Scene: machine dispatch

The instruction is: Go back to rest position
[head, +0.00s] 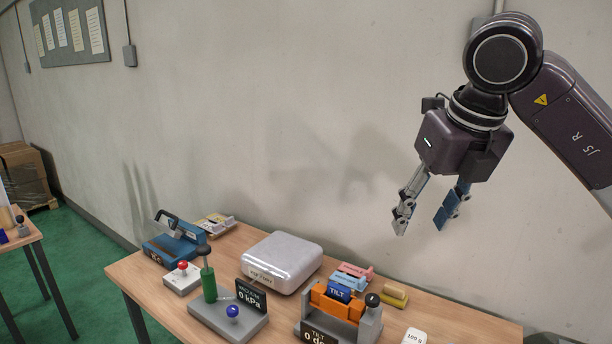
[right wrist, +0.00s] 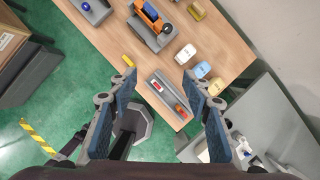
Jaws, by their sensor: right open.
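My right gripper (head: 425,225) is raised well above the right part of the table in the head view. Its two fingers are spread and nothing is between them. It also shows in the right wrist view (right wrist: 160,95), with the blue finger pads apart and the table below. My left gripper does not show in either view. The wooden table (head: 150,300) carries several devices, none of them touched by the right gripper.
A grey tray (right wrist: 168,95) lies near the edge. The wall (head: 300,100) stands behind.

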